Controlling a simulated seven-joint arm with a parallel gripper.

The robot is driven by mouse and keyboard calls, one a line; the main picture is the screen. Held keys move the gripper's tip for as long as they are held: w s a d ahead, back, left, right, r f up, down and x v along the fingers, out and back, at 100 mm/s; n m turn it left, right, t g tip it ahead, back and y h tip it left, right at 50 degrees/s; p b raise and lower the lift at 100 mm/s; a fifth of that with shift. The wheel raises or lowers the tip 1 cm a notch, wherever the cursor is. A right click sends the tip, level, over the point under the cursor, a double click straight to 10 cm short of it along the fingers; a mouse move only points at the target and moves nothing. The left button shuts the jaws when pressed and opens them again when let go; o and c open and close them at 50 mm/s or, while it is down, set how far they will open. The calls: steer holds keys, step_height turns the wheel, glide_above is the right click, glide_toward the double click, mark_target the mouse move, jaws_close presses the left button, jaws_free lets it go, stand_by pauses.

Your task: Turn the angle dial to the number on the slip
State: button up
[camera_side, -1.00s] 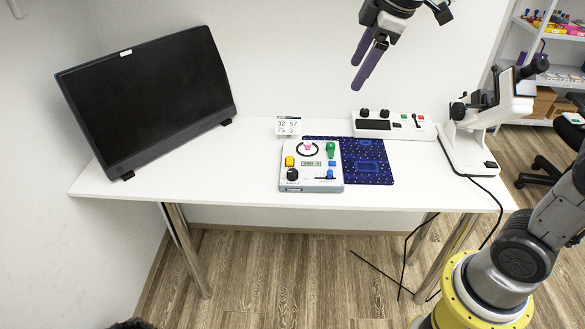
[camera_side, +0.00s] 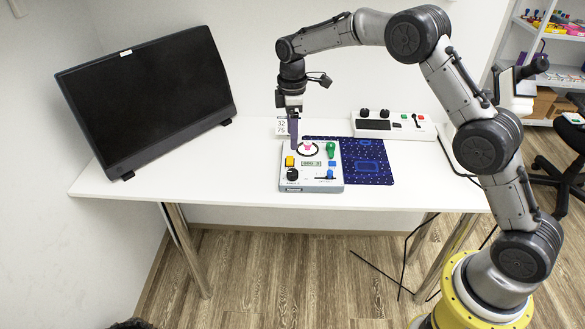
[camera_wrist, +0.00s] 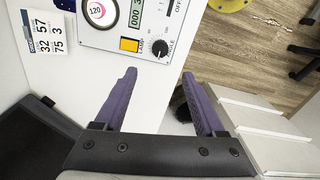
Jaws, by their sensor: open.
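The angle dial is a black knob (camera_wrist: 160,47) with a white scale, by the word ANGLE in the wrist view; in the side view it (camera_side: 292,174) is at the front left of the white control box (camera_side: 310,182). The slip, a white card (camera_wrist: 50,38), shows 32, 57, 75 and 3 in the wrist view; in the side view my arm partly hides it (camera_side: 281,128). My gripper (camera_wrist: 160,75) is open and empty, its purple fingers apart with the dial beyond their tips. In the side view my gripper (camera_side: 293,148) points down above the box's left part.
A dark monitor (camera_side: 150,95) stands left. A blue mat (camera_side: 375,165) and white console (camera_side: 400,132) lie right.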

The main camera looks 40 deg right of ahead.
mark_target(293, 172)
step_height(293, 172, down, 13)
steer(key=shift+r, duration=0.15)
stand_by(0.4)
jaws_close()
